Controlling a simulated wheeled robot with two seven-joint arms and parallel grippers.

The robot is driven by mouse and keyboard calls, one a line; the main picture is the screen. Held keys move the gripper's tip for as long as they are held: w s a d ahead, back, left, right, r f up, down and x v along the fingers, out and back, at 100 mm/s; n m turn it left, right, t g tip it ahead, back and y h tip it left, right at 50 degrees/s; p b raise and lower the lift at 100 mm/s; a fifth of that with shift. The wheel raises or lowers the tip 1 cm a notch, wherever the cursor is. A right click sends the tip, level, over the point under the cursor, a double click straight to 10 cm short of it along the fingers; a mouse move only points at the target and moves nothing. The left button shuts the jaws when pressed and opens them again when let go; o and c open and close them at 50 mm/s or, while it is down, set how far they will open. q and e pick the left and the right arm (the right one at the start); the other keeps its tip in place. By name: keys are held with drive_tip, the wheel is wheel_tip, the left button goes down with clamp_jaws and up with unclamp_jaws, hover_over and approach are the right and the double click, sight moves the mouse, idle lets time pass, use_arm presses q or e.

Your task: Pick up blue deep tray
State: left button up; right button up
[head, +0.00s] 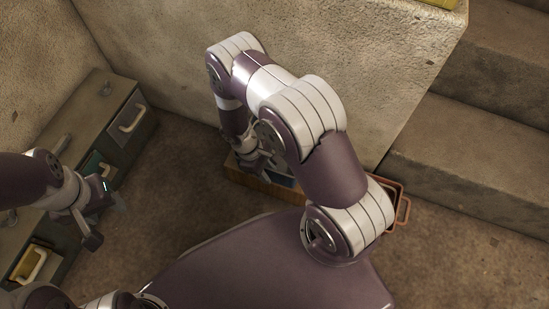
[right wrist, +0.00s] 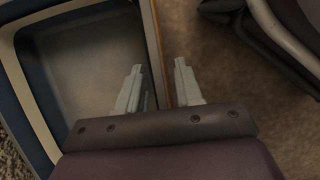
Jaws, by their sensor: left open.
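A blue tray (head: 284,181) shows partly in the head view, low by the wall, mostly hidden behind my right arm. In the right wrist view, a tray with a dark blue side, pale rim and grey floor (right wrist: 85,60) fills the left; it appears to be the same one. My right gripper (right wrist: 158,66) is open there. Its fingers stand on either side of the tray's long brown-edged side; contact is unclear. My left gripper (head: 105,213) is beside the drawer unit at the left; it is open, with nothing visibly held.
A grey-green drawer unit (head: 85,118) with pale handles stands at the left. A wooden box edge (head: 245,178) shows around the blue tray. A reddish crate (head: 403,206) lies partly behind my arm. Stone steps (head: 480,165) rise at the right. Floor between the drawers and tray is clear.

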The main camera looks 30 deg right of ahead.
drive_tip(key=shift+r, duration=0.1)
clamp_jaws()
idle(1.2)
